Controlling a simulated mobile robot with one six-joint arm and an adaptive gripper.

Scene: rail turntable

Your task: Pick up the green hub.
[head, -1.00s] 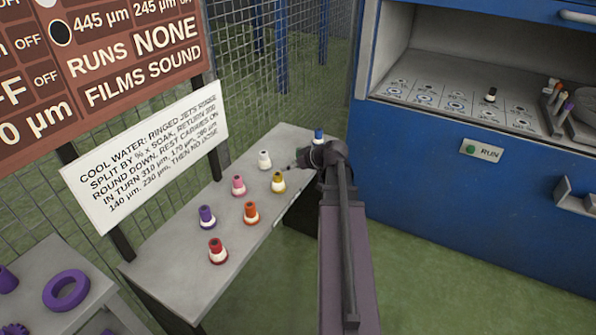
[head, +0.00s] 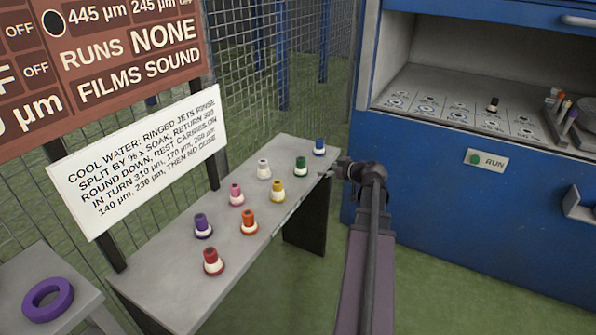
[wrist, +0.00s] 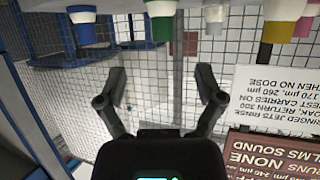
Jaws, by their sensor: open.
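The green hub (head: 300,167), with a white collar and green base, stands upright on the grey bench (head: 150,270), between the yellow hub (head: 277,192) and the blue hub (head: 319,148). My gripper (head: 328,174) is just right of the green hub at the bench's edge, apart from it; its fingers are small in the head view. In the wrist view, which looks upside down, my gripper (wrist: 160,75) is open with nothing between its fingers. The green hub (wrist: 160,22) is at the top, roughly in line with the gap and beyond the fingertips.
White (head: 264,168), pink (head: 236,195), orange (head: 249,222), purple (head: 203,226) and red (head: 213,262) hubs share the bench. A sign (head: 140,160) and mesh fence stand behind. A blue cabinet (head: 440,190) is at right. Green floor is open in front.

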